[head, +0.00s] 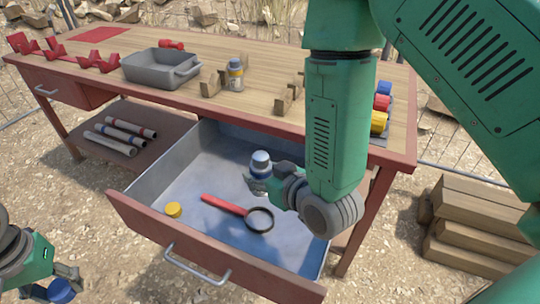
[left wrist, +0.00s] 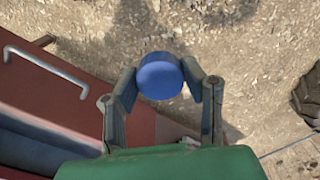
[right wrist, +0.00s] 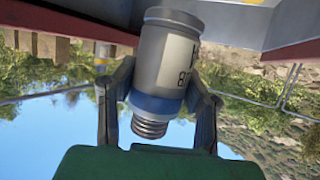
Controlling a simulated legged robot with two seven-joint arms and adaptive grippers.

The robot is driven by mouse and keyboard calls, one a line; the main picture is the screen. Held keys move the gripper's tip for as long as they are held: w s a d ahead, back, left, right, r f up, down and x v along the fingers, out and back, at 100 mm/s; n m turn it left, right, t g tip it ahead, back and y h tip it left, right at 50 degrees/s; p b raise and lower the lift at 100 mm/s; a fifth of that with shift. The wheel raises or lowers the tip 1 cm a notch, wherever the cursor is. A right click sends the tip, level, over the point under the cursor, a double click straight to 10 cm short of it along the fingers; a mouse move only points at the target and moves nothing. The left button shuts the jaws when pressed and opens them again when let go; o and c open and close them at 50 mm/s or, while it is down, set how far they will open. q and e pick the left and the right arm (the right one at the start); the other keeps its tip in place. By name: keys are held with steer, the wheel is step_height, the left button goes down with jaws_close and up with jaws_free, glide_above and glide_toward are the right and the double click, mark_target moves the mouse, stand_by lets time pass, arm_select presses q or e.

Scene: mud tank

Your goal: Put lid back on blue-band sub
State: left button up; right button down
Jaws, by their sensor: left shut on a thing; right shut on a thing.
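The blue lid (left wrist: 160,76) is held between the two fingers of my left gripper (left wrist: 160,90). In the head view the blue lid (head: 61,290) and my left gripper (head: 62,283) are at the lower left, outside the drawer. My right gripper (right wrist: 158,100) is shut on the blue-band sub (right wrist: 165,60), a grey bottle with dark print, a blue band and a bare threaded neck. In the head view the blue-band sub (head: 260,162) and my right gripper (head: 262,184) are above the open drawer. The lid and the sub are well apart.
The open drawer (head: 150,230) holds a yellow lid (head: 173,209) and a red-handled magnifying glass (head: 240,211). On the bench stand a grey tray (head: 150,72), a yellow-band bottle (head: 235,76), wooden holders (head: 285,98) and coloured rolls (head: 380,105). Lumber (head: 470,225) is stacked at right.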

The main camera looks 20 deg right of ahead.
arm_select(q)
steer(key=shift+a, duration=0.1)
arm_select(e)
steer(key=s+a+f+n+g+y, duration=0.1)
steer(key=a+n+g+y, duration=0.2)
steer(key=a, duration=0.9)
steer(key=n+y, duration=0.2)
steer(key=shift+s+f+n+y, duration=0.2)
steer(key=shift+s+n+y, duration=0.1)
steer(key=shift+y, duration=0.1)
arm_select(q)
steer(key=w+d+r+m, duration=0.2)
steer(key=d+r, duration=0.2)
steer(key=d, duration=0.6)
steer(key=w+d+r+m, duration=0.2)
steer(key=d+r, duration=0.3)
steer(key=d, duration=0.5)
steer(key=w+d+r+m, duration=0.2)
steer(key=w+d+r, duration=0.1)
steer(key=d, duration=0.6)
steer(key=shift+d+r, duration=0.4)
steer(key=shift+r, duration=0.5)
arm_select(e)
steer(key=shift+d, duration=0.15)
arm_select(q)
steer(key=shift+f, duration=0.1)
steer(key=shift+f, duration=1.95)
